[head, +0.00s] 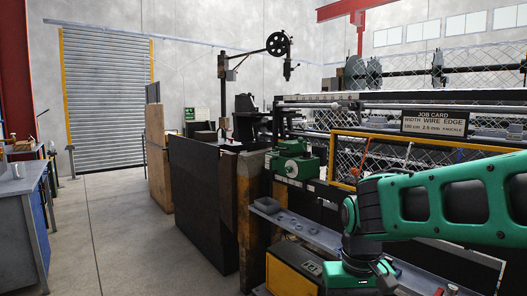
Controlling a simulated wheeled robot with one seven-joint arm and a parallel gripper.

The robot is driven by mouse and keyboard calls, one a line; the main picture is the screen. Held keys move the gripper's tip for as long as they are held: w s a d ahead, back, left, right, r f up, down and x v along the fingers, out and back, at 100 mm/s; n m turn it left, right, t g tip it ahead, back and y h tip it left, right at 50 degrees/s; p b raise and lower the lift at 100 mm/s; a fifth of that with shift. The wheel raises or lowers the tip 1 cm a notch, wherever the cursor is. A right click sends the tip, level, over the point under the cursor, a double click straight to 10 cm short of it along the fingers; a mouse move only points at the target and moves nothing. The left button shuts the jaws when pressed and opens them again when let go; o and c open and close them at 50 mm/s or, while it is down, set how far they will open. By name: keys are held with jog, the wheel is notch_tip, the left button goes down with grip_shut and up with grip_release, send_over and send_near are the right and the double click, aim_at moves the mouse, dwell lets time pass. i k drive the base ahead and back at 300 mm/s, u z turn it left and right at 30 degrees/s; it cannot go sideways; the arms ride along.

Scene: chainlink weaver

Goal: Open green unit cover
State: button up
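A small green unit (293,160) sits near the left end of the long wire-weaving machine, close to the middle of the head view. It has a blocky body with a rounded upper part. It is too small to tell its cover apart from its body, or whether the cover is open or shut. My green and black arm crosses the lower right, to the right of the green unit and apart from it in the picture. My gripper is not in view.
The weaving machine (436,99) fills the right side, with a yellow-framed guard and a job card sign (434,122). A grey ledge (300,228) runs below the unit. Dark panels (203,200) stand to the left. Open floor (125,235) lies between them and a blue bench (22,225).

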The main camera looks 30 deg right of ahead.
aim_at(291, 147)
jog(key=z, duration=0.4)
jog(key=i, duration=1.25)
jog(key=z, duration=0.55)
